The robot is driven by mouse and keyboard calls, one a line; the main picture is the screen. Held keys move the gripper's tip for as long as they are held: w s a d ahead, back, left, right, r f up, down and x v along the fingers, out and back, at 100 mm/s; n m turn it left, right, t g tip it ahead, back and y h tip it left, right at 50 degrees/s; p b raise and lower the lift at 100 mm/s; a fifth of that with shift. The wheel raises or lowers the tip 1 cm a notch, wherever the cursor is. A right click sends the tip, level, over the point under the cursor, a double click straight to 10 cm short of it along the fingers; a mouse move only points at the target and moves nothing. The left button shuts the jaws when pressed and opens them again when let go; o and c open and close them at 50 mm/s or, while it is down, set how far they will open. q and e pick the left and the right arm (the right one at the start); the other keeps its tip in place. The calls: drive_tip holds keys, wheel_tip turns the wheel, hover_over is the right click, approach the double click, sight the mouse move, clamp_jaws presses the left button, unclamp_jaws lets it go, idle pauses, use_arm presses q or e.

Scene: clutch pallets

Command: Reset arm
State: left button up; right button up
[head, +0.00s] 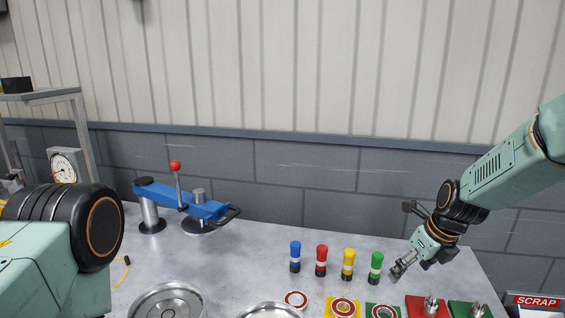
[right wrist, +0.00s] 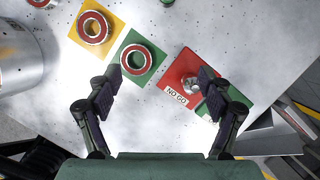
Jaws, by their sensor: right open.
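My right arm reaches in from the right in the head view. Its right gripper (head: 399,268) hangs above the right part of the table, beside the green-topped cylinder (head: 376,268). In the right wrist view the right gripper (right wrist: 160,78) has its two fingers wide apart with nothing between them. Beyond the fingers lie a red bearing on a green pad (right wrist: 125,67) and a red NO GO pad (right wrist: 177,100) with a metal piece on it. Of my left arm only a large link shows at the left of the head view. My left gripper is out of view.
A blue lever press (head: 180,198) stands at the back left, near a dial gauge (head: 64,168). Blue, red (head: 321,261) and yellow cylinders stand in a row. Round metal trays (head: 167,300) lie at the front. A SCRAP bin (head: 535,302) is off the table's right edge.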

wheel_tip(320, 180, up, 3)
drive_tip(key=m+p, duration=0.1)
drive_tip(key=p, duration=0.4)
hover_over(434, 297)
drive_tip(key=shift+t, duration=0.4)
drive_tip(key=f+b, duration=0.1)
drive_tip(key=f, duration=0.2)
drive_tip(key=f+b, duration=0.1)
drive_tip(key=f, duration=0.2)
drive_tip(key=f+b, duration=0.1)
drive_tip(key=f, duration=0.2)
drive_tip(key=shift+s+d+b, duration=0.1)
drive_tip(key=shift+s+b, duration=0.2)
drive_tip(key=shift+b, duration=0.05)
drive_tip(key=shift+d+f, duration=0.1)
drive_tip(key=shift+f, duration=0.2)
drive_tip(key=shift+s, duration=0.15)
